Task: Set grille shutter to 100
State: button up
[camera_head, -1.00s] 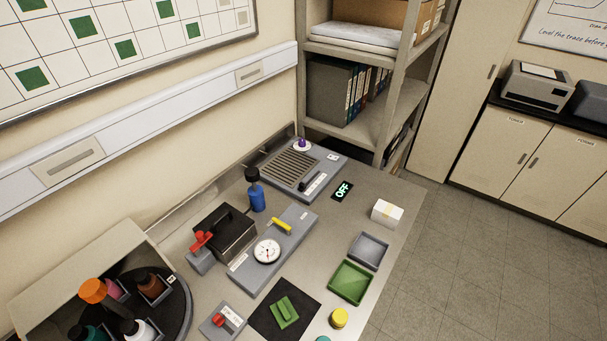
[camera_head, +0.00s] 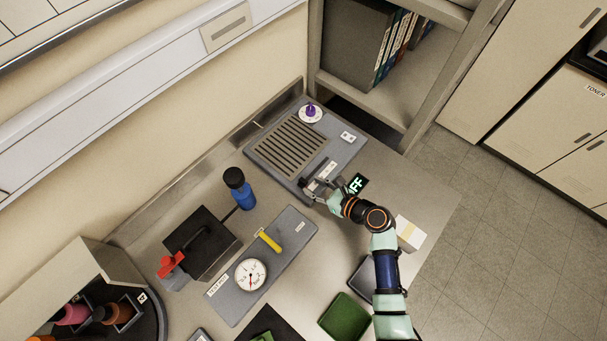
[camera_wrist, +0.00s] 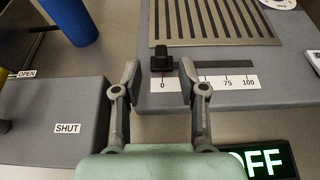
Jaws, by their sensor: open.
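The grille shutter is a grey unit with a slatted grille (camera_head: 291,147) at the back of the bench. Its black slider knob (camera_wrist: 161,62) stands at the left end of a slot, above the 0 mark on the white scale (camera_wrist: 205,83), which runs right to 75 and 100. My gripper (camera_head: 318,188) is over the front edge of this unit. In the wrist view my gripper (camera_wrist: 159,80) is open, with one finger on each side of the knob and a gap to it. Whether the fingers reach the knob's height is unclear.
A display reading OFF (camera_wrist: 262,161) lies just in front of the unit, partly behind my arm. A purple knob on a white dial (camera_head: 311,112) is at the unit's back corner.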

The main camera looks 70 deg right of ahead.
aim_at(304, 180)
jog(key=b+x, duration=0.1)
jog(key=x, duration=0.5)
jog(key=shift+d+r, duration=0.1)
grip_shut()
